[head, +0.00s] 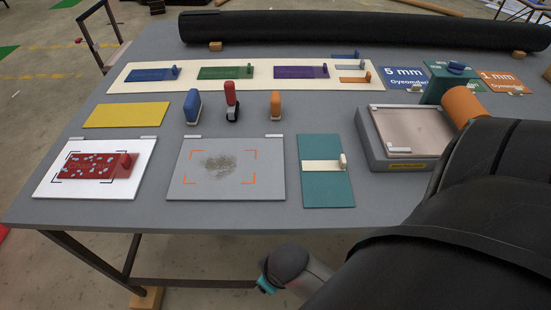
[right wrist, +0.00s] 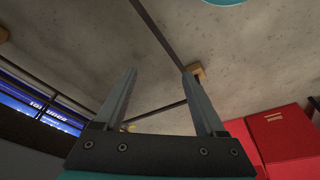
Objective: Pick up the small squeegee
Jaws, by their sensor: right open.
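Three small upright hand tools stand in a row in the middle of the grey table: a blue one with a pale edge (head: 192,107), a red one on a black base (head: 232,100) and an orange one with a pale edge (head: 275,105). I cannot tell for sure which of them is the small squeegee. My right gripper (right wrist: 160,75) is open and empty in the right wrist view, with bare floor and table legs beyond its fingers. Its fingers do not show in the head view. My left gripper is not in view.
A grey panel with a dark smudge (head: 180,182) lies in front of the tools. A white board with a red plate (head: 45,185) is left, a teal board (head: 325,190) right. A shallow tray (head: 385,162) and orange roller (head: 464,106) stand farther right. A black roll (head: 350,30) lies behind.

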